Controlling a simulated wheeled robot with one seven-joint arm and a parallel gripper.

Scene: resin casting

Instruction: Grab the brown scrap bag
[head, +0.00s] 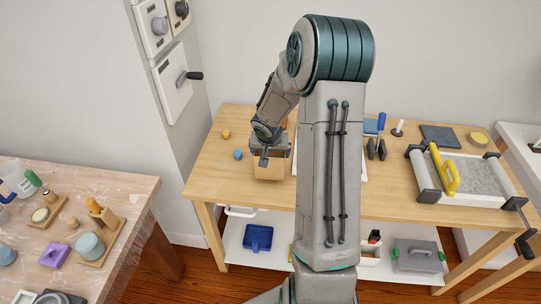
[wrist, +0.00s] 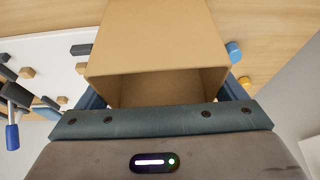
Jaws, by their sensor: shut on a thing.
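The brown scrap bag (head: 270,170) is box-shaped with an open top and is at the left part of the wooden workbench (head: 222,170). My gripper (head: 266,154) is over it, pointing down. In the wrist view the brown bag (wrist: 155,45) lies between the two dark blue fingers of my gripper (wrist: 163,95), one on each side. The gripper is shut on the bag. The bag's open mouth faces the wrist camera, and its inside looks empty where visible. I cannot tell whether its base touches the bench.
A small yellow piece (head: 226,133) and a blue piece (head: 238,154) lie left of the bag. My arm partly hides a white sheet (head: 350,165). A blue-handled tool (head: 381,124) and a framed tray (head: 485,178) stand at right. Another table (head: 140,195) is at left.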

